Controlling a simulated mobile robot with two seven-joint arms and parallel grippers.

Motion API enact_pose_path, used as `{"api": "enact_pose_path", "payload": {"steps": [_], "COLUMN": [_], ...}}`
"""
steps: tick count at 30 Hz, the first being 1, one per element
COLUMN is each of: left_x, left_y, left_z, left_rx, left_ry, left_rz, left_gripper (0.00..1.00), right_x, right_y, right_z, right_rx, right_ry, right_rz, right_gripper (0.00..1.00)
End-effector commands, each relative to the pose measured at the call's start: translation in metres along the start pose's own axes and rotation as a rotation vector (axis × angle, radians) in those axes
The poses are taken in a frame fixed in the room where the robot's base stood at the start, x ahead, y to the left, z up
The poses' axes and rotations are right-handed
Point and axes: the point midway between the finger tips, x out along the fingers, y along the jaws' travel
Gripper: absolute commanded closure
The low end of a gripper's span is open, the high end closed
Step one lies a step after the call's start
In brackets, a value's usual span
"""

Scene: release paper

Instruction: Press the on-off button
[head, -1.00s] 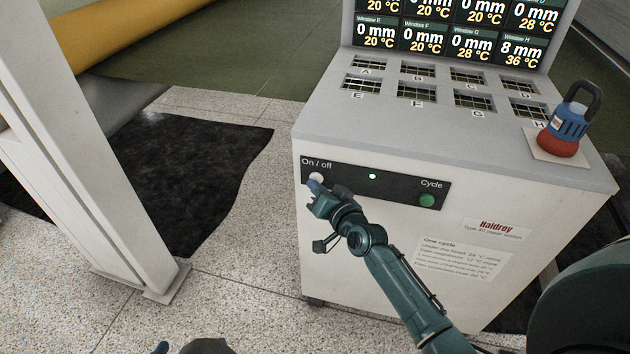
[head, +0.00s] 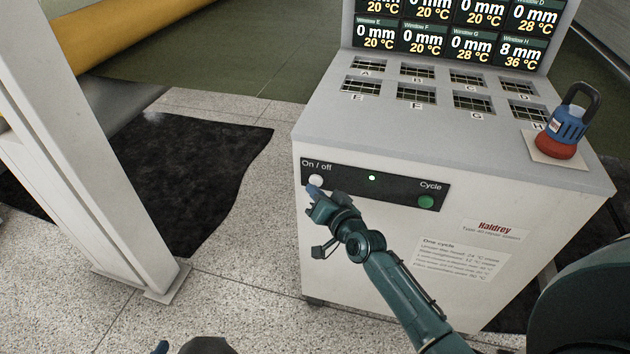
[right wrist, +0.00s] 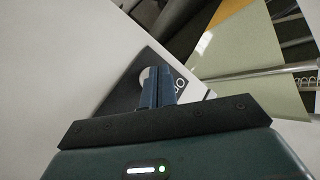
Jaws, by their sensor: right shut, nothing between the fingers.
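The on-off button (head: 316,180) is a round white knob on the dark control strip (head: 400,187) of a white cabinet, under the "On / off" label. My right gripper (head: 312,190) is shut and empty, its fingertips just at the button's lower edge. In the right wrist view the shut fingers (right wrist: 158,88) point at the strip, and part of the white button (right wrist: 146,74) shows behind their tips. I cannot tell whether they touch it. A small green light (head: 372,178) is lit on the strip. Only a bit of what seems my left gripper (head: 161,347) shows at the bottom edge.
A green Cycle button (head: 426,202) sits at the strip's right end. A blue and red padlock-shaped object (head: 563,133) stands on the cabinet top (head: 400,125), near several lettered grid windows. A white post (head: 90,150) stands left, beside a black mat (head: 190,180).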

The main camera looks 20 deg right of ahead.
Motion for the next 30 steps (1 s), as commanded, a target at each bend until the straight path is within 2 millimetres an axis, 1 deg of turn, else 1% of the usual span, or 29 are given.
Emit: {"api": "enact_pose_path", "payload": {"steps": [1, 3, 15, 20, 30], "left_x": [-0.003, -0.005, -0.014, -0.014, -0.014], "left_y": [0.001, 0.002, 0.005, 0.006, 0.005], "left_z": [-0.006, -0.010, -0.029, -0.030, -0.030], "left_rx": [0.000, 0.000, 0.000, 0.001, 0.001], "left_ry": [0.000, 0.000, 0.001, 0.002, 0.004], "left_rz": [0.000, 0.000, 0.000, 0.000, 0.000], "left_gripper": [0.13, 0.13, 0.13, 0.13, 0.13], "right_x": [-0.004, -0.010, -0.036, -0.039, -0.039], "right_y": [-0.005, -0.009, -0.027, -0.029, -0.029], "right_z": [0.001, 0.004, 0.025, 0.028, 0.028], "right_rx": [0.001, 0.001, 0.000, 0.000, 0.000], "right_ry": [-0.003, -0.002, -0.002, 0.000, 0.000], "right_rz": [0.000, 0.000, 0.000, 0.000, 0.000], "right_gripper": [1.00, 1.00, 1.00, 1.00, 1.00]}}
